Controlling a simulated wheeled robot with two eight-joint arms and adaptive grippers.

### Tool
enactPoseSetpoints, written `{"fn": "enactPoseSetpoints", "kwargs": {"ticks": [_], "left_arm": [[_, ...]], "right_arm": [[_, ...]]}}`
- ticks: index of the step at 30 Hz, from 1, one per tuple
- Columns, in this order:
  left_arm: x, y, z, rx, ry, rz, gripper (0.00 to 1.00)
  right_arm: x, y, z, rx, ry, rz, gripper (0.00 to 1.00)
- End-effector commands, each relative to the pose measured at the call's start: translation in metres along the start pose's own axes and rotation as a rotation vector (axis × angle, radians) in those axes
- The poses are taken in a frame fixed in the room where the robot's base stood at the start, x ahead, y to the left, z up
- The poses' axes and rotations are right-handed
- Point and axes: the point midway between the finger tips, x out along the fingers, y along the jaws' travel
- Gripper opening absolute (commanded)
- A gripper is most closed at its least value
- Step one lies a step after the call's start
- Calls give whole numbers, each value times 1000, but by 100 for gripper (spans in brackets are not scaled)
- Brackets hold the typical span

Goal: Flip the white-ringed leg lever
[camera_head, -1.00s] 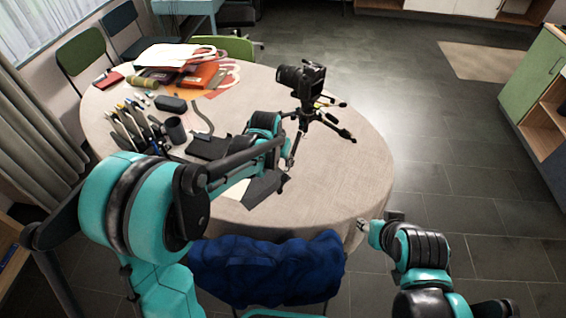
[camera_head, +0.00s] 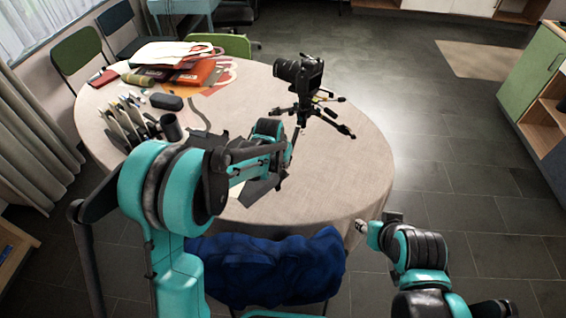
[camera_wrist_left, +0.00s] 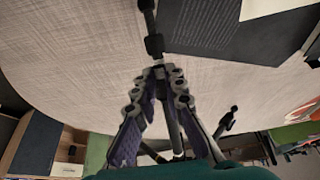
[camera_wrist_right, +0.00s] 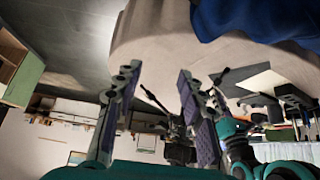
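The black tripod (camera_head: 318,108) stands on the round table with a camera (camera_head: 300,72) on top. One tripod leg (camera_wrist_left: 149,8) runs toward my left gripper in the left wrist view. A dark clamp (camera_wrist_left: 154,45) on it sits just beyond the fingertips, with a small pale band (camera_wrist_left: 157,62) below it. My left gripper (camera_head: 290,148) is at this near leg; its fingertips (camera_wrist_left: 168,72) are drawn close together, and whether they pinch the leg is unclear. The lever itself is not distinct. My right gripper (camera_head: 360,226) is open and empty off the table's front edge; its fingers (camera_wrist_right: 156,75) are spread.
The table (camera_head: 330,175) is clear right of the tripod. On its left are a dark cup (camera_head: 171,127), a dark case (camera_head: 166,101), upright tools, and bags (camera_head: 175,55) at the back. A blue cloth (camera_head: 265,270) covers a chair at the front.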

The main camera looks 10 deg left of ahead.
Motion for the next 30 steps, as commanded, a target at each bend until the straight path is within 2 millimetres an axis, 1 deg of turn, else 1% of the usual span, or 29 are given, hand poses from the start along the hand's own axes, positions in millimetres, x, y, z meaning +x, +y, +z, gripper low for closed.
{"fn": "enactPoseSetpoints", "kwargs": {"ticks": [8, 14, 30], "left_arm": [[0, 0, 0, 0, -5, 0, 0], [-4, 0, -3, 0, -59, 0, 0], [-14, 0, -14, 0, -434, 0, 0]], "right_arm": [[-1, 0, 0, 0, 0, 0, 40], [-6, 0, -4, 0, 0, 0, 40], [-30, 0, -22, 0, 0, 0, 40]]}}
